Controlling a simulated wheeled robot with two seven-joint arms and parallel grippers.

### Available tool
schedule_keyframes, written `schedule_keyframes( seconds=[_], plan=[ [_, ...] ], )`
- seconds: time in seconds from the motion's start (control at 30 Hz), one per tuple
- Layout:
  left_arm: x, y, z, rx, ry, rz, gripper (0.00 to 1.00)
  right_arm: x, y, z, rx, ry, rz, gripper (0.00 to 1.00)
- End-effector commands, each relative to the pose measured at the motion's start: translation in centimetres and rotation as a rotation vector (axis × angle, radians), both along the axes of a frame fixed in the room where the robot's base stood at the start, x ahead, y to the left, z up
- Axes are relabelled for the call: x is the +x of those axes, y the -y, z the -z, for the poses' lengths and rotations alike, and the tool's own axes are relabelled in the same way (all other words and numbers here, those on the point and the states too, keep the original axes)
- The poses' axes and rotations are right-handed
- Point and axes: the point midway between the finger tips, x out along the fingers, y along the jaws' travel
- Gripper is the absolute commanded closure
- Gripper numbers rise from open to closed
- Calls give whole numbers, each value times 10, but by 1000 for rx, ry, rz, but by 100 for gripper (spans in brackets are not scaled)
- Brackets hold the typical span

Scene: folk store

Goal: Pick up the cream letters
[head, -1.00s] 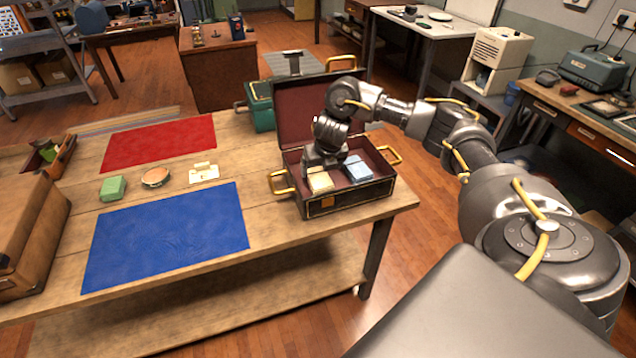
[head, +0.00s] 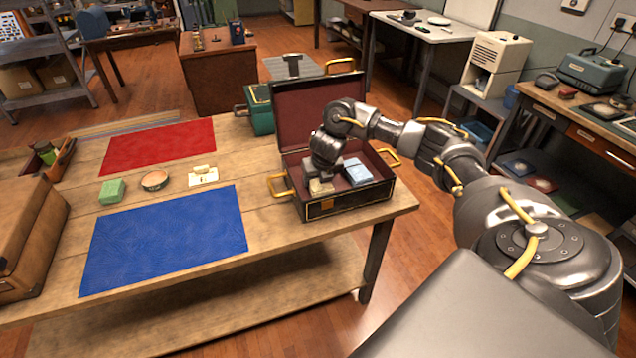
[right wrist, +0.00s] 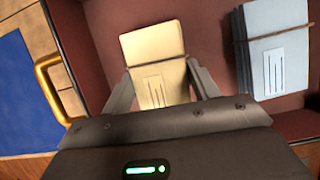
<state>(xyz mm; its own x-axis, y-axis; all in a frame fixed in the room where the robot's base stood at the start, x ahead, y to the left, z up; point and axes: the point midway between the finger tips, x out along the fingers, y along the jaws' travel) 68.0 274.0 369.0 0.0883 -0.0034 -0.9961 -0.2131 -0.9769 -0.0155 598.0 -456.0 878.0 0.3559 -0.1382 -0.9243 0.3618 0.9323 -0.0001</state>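The cream letters (head: 319,188) lie as a tied bundle with a pale label in the left part of the open, red-lined case (head: 350,208). They also show in the right wrist view (right wrist: 153,45). My right gripper (right wrist: 159,68) is over them, pointing down into the case. Its fingers stand apart, one on each side of the bundle's near end. I see no clear grip on it. In the head view my right gripper (head: 322,178) partly covers the bundle. My left gripper is not in view.
A bundle of blue letters (head: 356,172) lies to the right in the case; its raised lid (head: 300,112) stands behind. The table also holds a blue mat (head: 165,240), a red mat (head: 160,147), a green block (head: 112,191) and a round tin (head: 154,180).

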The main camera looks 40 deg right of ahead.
Motion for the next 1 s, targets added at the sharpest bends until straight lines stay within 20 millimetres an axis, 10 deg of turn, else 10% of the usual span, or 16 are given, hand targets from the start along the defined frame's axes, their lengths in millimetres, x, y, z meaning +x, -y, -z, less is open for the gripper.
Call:
schedule_keyframes(
  seconds=[0.57, 1.0],
  plan=[
    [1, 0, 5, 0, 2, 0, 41, 1, 0, -14, 1, 5, 0, 64],
    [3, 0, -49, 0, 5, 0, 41, -51, -44, -107, -3, 3, -10, 64]
  ],
)
